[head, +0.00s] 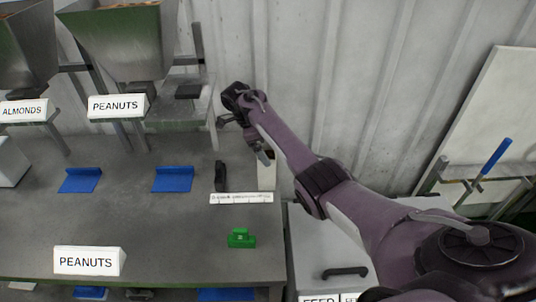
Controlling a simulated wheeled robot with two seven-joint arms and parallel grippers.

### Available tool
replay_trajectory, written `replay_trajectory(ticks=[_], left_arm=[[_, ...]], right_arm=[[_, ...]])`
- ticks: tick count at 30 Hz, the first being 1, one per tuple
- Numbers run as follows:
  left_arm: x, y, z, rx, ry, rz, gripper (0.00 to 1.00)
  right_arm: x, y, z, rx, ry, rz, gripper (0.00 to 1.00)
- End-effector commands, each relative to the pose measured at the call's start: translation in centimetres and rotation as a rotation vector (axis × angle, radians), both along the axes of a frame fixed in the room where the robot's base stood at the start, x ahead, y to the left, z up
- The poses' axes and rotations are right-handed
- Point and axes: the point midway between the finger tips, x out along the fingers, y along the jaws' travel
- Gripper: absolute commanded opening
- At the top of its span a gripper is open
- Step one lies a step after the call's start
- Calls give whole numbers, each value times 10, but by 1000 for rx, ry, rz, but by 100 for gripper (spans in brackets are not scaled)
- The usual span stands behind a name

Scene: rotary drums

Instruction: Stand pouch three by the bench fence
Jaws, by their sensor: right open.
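My right arm reaches in from the right, over the bench's right end. My right gripper (264,154) is open at the far right edge of the bench (130,222), seen small and partly hidden by my own arm. Just below it stands a pale upright object (267,178), possibly a pouch; I cannot tell whether the fingers touch it. No number shows on it. I cannot make out the bench fence for certain. A white marked strip (241,198) lies in front of the pale object. My left gripper is not in view.
Two blue pieces (80,180) (173,179), a black object (220,176) and a green object (241,238) sit on the bench. Hoppers with an almonds sign (23,110) and a peanuts sign (118,106) stand behind. Another peanuts sign (88,261) is in front. Mid-bench is clear.

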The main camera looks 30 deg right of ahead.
Motion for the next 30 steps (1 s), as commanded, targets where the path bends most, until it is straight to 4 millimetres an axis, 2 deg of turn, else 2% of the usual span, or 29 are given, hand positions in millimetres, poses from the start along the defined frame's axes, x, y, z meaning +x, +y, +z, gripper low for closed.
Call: replay_trajectory(ticks=[1, 6, 10, 30], left_arm=[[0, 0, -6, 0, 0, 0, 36], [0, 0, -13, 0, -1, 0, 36], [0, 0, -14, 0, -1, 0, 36], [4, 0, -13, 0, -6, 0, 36]], right_arm=[[3, 4, 5, 0, -4, 2, 100], [7, 11, 27, 0, -2, 1, 100], [8, 13, 34, 1, 1, 3, 100], [7, 13, 35, 0, 2, 1, 100]])
